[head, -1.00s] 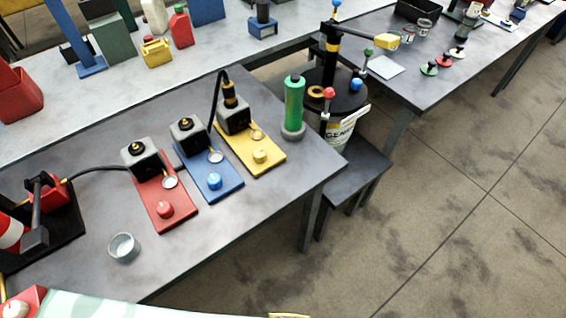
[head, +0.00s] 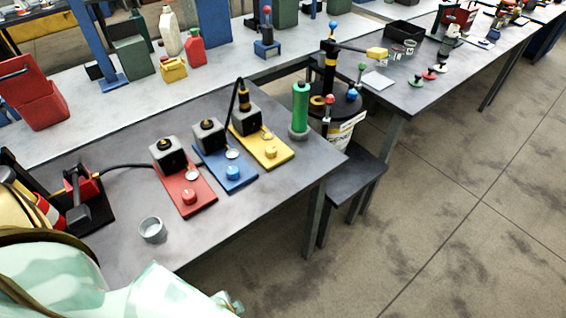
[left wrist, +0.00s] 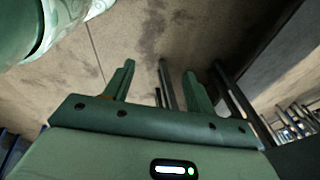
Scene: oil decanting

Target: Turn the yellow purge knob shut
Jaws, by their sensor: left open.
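The yellow purge knob (head: 270,151) is a small round cap on the yellow plate (head: 284,160) on the near bench in the head view. My pale green left arm comes in at the lower left, well short of the plate. My left gripper (left wrist: 160,82) is open and empty in the left wrist view, with floor and table legs beyond its fingers. The knob is not in that view. My right gripper is not in view.
Blue (head: 240,183) and red (head: 204,204) plates with similar knobs lie left of the yellow one. A grey cup (head: 151,229) stands near the bench's front edge. A green cylinder (head: 300,107) stands right of the yellow plate. Bare bench top lies in front of the plates.

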